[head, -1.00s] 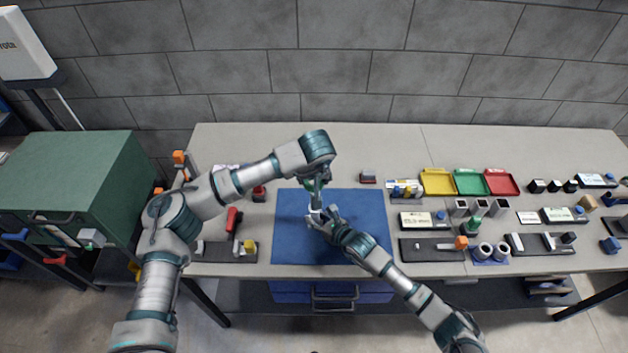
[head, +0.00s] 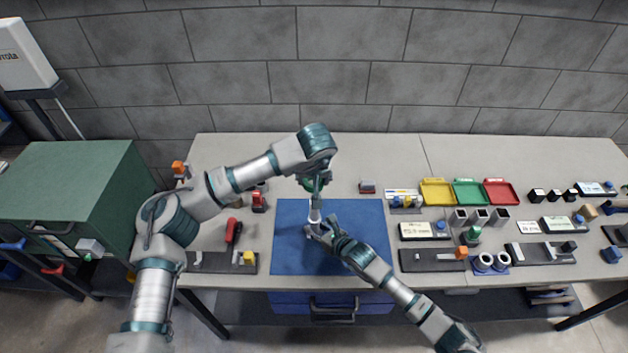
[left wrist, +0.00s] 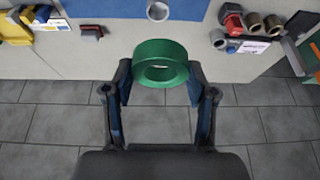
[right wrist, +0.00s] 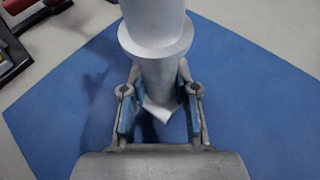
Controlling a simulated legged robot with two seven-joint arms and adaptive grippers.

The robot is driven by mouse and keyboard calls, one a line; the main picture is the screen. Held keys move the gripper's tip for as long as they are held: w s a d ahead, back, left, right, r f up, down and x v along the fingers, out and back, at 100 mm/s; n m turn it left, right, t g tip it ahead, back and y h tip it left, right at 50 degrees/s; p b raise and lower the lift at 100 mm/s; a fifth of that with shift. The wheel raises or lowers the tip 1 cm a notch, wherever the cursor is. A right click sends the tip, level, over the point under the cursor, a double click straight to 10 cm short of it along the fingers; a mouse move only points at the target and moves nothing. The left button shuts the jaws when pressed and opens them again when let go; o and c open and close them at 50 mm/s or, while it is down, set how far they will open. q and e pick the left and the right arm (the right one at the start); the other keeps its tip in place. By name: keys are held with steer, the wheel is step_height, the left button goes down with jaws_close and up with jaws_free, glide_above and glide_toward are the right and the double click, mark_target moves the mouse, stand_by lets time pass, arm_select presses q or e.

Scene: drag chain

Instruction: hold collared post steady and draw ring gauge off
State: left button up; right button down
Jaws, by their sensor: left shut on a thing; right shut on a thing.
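The ring gauge is a thick green ring (left wrist: 160,63). My left gripper (left wrist: 160,88) is shut on it, one finger on each side. It also shows in the head view (head: 308,184), above the far part of the blue mat. The collared post (right wrist: 156,45) is a light grey cylinder with a wider collar. My right gripper (right wrist: 160,100) is shut on it below the collar, over the mat. The post's lower end is partly hidden in the head view.
The blue mat (head: 290,250) is otherwise bare. Left of it lie a red-handled tool (head: 233,230) and a dark fixture strip (head: 215,262). Yellow, green and red trays (head: 436,191), cylinders and labelled blocks stand to the right. A green cabinet (head: 75,185) stands beside the table.

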steer(key=shift+s+f, duration=0.1)
steer(key=shift+f, duration=0.05)
steer(key=c, duration=0.8)
jaws_free()
